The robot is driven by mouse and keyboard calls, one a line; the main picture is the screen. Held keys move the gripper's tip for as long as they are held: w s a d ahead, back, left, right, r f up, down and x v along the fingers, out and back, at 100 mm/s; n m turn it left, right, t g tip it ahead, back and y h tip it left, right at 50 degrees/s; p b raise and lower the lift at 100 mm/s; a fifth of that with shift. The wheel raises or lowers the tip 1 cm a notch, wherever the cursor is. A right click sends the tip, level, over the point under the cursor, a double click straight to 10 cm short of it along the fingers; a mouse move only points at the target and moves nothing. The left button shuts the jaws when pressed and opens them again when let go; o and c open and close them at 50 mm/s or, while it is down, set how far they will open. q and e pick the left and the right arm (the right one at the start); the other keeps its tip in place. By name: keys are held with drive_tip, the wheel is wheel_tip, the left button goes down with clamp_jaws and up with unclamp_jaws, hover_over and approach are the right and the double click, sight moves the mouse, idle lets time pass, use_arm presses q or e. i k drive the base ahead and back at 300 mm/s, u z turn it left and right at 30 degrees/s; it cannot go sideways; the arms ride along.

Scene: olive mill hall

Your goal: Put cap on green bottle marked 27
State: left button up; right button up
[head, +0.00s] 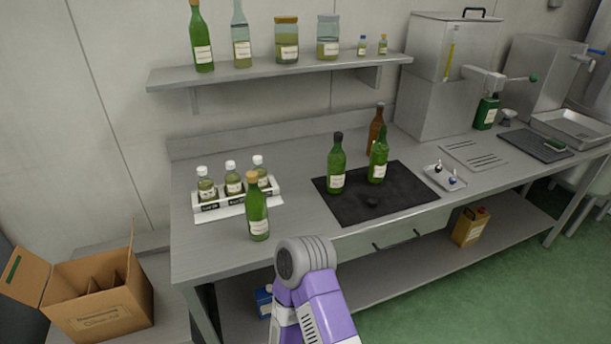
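Two green bottles stand upright on the dark mat (405,204): a left one (336,170) with a dark top and a right one (378,162) whose top shows no clear cap. A third green bottle (257,208) with a tan top stands on the bench, left of the mat. The label numbers are too small to read, so I cannot tell which is 27. A small black piece (372,202), possibly the cap, lies on the mat in front of the bottles. Neither of my grippers is in view; only a purple and grey part of my arm shows at the bottom.
A brown bottle (376,130) stands behind the green ones. A white rack (278,196) of small capped bottles is at left, a small tray (431,170) with little items at right. A shelf (270,73) with bottles and jars hangs above.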

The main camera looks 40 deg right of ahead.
sight(379, 155)
drive_tip(key=u, duration=1.55)
drive_tip(key=k, duration=1.1)
drive_tip(key=z, duration=3.25)
drive_tip(key=k, duration=0.15)
drive_tip(key=u, duration=0.55)
